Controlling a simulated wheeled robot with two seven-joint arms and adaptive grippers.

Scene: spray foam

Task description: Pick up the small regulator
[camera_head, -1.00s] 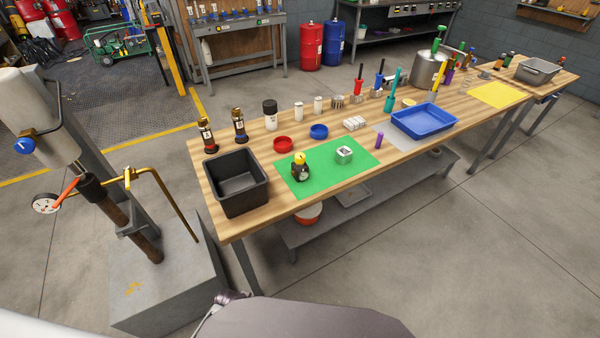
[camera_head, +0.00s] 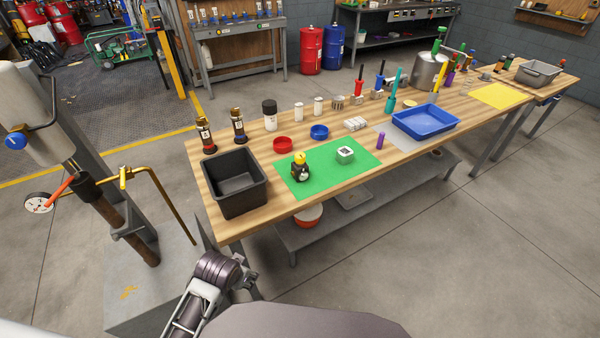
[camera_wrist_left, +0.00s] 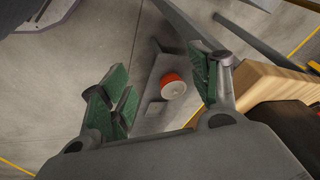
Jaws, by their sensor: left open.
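A small dark regulator-like piece with a yellow top (camera_head: 300,167) stands on the green mat (camera_head: 326,186) near the front of the workbench. My left gripper (camera_head: 246,276) is low, in front of the bench's front edge, below the bin and apart from the regulator. In the left wrist view my left gripper (camera_wrist_left: 163,82) shows its green-padded fingers spread wide with nothing between them. The regulator is not seen in that view. My right gripper is not in view.
A black bin (camera_head: 235,205) stands left of the mat. The wooden bench edge (camera_wrist_left: 268,88) is close right of my fingers. An orange bowl (camera_wrist_left: 173,86) is on the lower shelf.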

